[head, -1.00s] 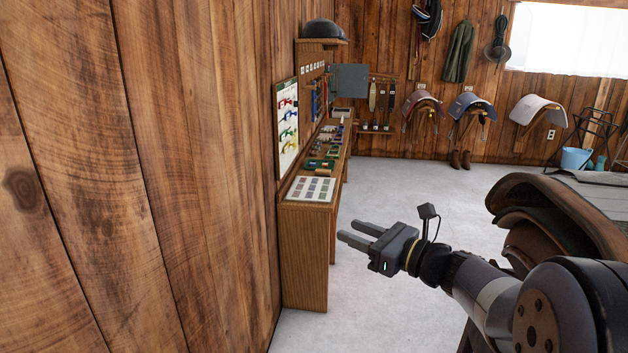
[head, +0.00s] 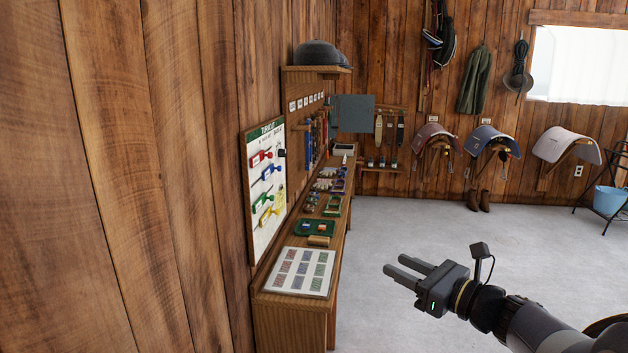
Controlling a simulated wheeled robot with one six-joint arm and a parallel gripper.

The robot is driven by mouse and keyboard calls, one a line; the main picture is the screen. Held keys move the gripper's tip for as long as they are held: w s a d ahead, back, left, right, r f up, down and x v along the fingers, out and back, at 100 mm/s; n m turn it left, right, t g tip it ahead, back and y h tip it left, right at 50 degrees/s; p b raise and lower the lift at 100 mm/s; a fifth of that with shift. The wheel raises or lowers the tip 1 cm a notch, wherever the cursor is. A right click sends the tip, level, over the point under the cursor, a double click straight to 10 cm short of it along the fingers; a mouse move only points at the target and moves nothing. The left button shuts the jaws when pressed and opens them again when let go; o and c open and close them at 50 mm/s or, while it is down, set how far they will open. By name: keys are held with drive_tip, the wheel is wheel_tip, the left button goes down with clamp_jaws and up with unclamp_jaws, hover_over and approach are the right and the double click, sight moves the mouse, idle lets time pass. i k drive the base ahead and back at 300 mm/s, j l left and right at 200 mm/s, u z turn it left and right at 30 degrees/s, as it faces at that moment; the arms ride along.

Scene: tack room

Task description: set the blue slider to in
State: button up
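A white board (head: 258,226) with a green header hangs on the wood wall at left, seen at a steep slant. It carries red, blue, green and yellow sliders in a column. The blue slider (head: 270,172) is second from the top, below the red one (head: 261,157). Its markings are too small to tell which setting it is at. My gripper (head: 395,265) is over the floor, to the right of the bench and well apart from the board. Its two fingers are spread with nothing between them.
A narrow wooden bench (head: 262,303) runs along the wall under the board, holding a sheet of swatches (head: 300,272) and small trays. A shelf with a helmet (head: 317,54) sticks out above. The grey floor (head: 400,225) right of the bench is clear.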

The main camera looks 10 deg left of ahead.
sight(268, 171)
drive_tip(key=i+l+u, duration=0.1)
drive_tip(key=i+u, duration=0.15)
drive_tip(key=i, duration=0.3)
drive_tip(key=i+l+u, duration=0.2)
drive_tip(key=i, duration=0.35)
drive_tip(key=i+l+u, duration=0.25)
drive_tip(key=i, duration=0.25)
drive_tip(key=i+l+u, duration=0.55)
drive_tip(key=i+l, duration=0.2)
drive_tip(key=l, duration=0.15)
